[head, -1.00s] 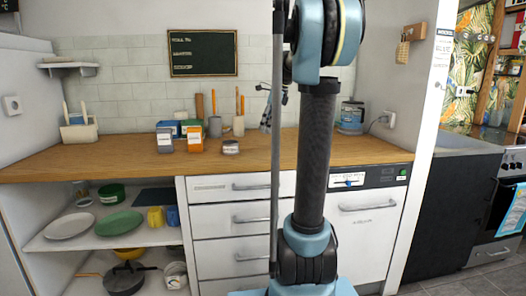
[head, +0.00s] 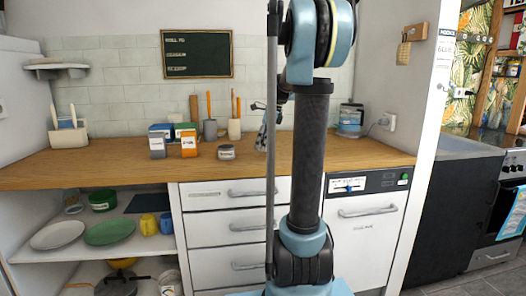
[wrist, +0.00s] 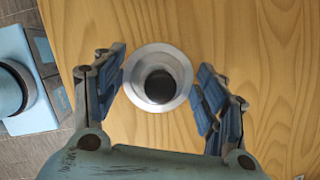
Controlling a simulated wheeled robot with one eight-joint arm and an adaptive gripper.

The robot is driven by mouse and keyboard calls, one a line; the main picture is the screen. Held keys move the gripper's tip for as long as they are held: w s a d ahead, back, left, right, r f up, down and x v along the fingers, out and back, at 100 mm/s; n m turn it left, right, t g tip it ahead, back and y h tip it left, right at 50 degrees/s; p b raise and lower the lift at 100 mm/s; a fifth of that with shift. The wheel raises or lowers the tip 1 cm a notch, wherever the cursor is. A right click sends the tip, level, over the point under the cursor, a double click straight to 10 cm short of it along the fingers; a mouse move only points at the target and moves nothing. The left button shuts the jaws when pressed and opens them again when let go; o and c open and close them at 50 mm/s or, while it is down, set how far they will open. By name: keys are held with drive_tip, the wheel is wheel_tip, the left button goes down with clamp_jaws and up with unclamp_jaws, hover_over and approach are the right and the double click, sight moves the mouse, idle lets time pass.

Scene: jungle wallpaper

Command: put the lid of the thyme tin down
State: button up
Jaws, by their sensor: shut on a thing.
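In the wrist view a round silver lid (wrist: 140,88) with a dark centre sits between the fingers of my gripper (wrist: 160,88). The fingers bear on its left and right sides, and I take it for the thyme tin's lid. Wood counter shows beneath it; the height above the wood is hard to judge. In the head view my gripper is mostly hidden behind my arm, and the lid cannot be made out. A small round labelled tin (head: 226,153) stands on the counter; its label is too small to read.
The wooden counter (head: 340,152) is clear right of the small tin. The counter's edge shows left in the wrist view.

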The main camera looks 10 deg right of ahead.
sight(271, 147)
drive_tip(key=shift+f, duration=1.4)
drive_tip(key=o, duration=1.3)
drive_tip(key=shift+c, duration=0.2)
drive_tip(key=v, duration=1.2)
drive_tip(key=s+a+f+n+h, duration=0.1)
drive_tip(key=s+f+n, duration=1)
drive_tip(key=s+f, duration=0.3)
drive_tip(key=s+a+f+n+t+h, duration=0.1)
drive_tip(key=s+a+f+n+h, duration=0.1)
drive_tip(key=s+f+n, duration=1)
drive_tip(key=s+f, duration=0.3)
drive_tip(key=s, duration=0.4)
drive_tip(key=shift+s+a, duration=0.15)
drive_tip(key=shift+s, duration=0.2)
